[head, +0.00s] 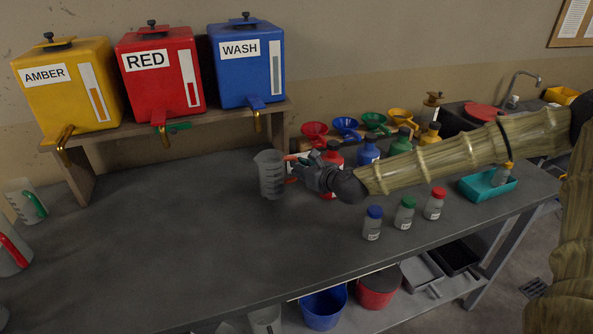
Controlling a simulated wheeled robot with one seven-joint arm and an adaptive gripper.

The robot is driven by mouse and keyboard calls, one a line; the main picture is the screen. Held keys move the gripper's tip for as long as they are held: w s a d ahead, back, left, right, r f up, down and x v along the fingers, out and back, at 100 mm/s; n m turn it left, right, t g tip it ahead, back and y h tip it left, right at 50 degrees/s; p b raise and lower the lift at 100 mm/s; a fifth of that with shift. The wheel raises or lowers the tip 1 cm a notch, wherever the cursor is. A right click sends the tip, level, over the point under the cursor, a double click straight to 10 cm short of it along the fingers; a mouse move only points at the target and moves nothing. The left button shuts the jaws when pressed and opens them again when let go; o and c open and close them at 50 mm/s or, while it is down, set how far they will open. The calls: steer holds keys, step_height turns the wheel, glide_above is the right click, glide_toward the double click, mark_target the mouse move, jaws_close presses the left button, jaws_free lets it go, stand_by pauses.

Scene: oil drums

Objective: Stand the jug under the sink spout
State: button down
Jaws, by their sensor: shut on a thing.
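A translucent grey jug (270,175) with an orange-red handle is upright near the middle of the counter in the head view. My gripper (298,171) is shut on it at the handle side, to its right. I cannot tell whether the jug's base touches the counter. The sink spout (523,77) is a curved grey pipe at the back right, well apart from the jug. The basin below it is mostly hidden behind my arm.
Amber (70,88), red (160,75) and blue (243,75) drums with taps stand on a wooden rack (197,121). Coloured funnels and bottles stand behind my arm. Several small capped bottles and a teal tray (477,190) are at the right. The counter's left-centre (165,230) is clear.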

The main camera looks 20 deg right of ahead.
mark_target(296, 179)
steer(key=shift+w+a, duration=0.2)
steer(key=shift+w, duration=0.4)
steer(key=shift+w+a, duration=0.15)
steer(key=shift+w, duration=0.45)
steer(key=shift+f+p, duration=1)
steer(key=shift+f, duration=0.9)
steer(key=c, duration=1.4)
jaws_free()
steer(key=shift+c, duration=0.2)
steer(key=shift+r, duration=0.2)
